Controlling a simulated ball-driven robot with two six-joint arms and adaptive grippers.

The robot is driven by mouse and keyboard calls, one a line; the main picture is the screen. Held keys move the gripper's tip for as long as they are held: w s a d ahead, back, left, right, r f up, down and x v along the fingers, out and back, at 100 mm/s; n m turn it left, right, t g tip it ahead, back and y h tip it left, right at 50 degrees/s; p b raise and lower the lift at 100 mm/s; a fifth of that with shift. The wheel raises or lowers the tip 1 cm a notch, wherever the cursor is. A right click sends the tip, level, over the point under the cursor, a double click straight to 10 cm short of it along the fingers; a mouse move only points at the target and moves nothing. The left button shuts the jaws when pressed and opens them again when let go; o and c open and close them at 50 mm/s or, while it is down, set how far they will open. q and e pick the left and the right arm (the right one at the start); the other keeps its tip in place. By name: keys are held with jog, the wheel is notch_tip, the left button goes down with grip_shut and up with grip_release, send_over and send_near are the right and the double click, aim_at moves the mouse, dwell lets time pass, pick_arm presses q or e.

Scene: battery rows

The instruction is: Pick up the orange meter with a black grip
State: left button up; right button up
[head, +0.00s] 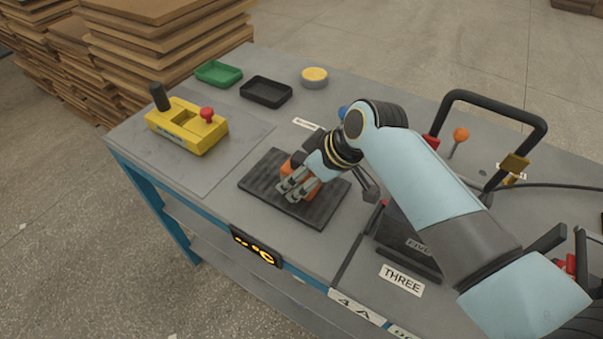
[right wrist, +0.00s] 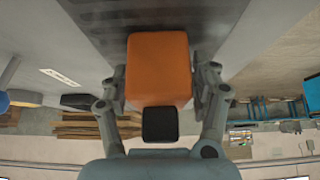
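The orange meter (head: 286,168) is at the black ribbed mat (head: 262,190) in the head view, partly hidden by my right gripper (head: 296,190). In the right wrist view the meter (right wrist: 159,68) is an orange block with a black grip (right wrist: 160,125) at its near end. The right gripper's fingers (right wrist: 159,90) stand close against both sides of the meter, with no clear gap, so it looks shut on it. I cannot tell whether the meter rests on the mat or is slightly raised. My left gripper is not in view.
A yellow control box (head: 186,127) with a black handle and red knob stands at the left. Green (head: 218,73) and black (head: 266,91) trays and a yellow-topped round tin (head: 314,77) sit behind. A black bar frame (head: 495,105) rises at right. Bare tabletop lies left of the mat.

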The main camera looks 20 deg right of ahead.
jog(key=c, duration=1.1)
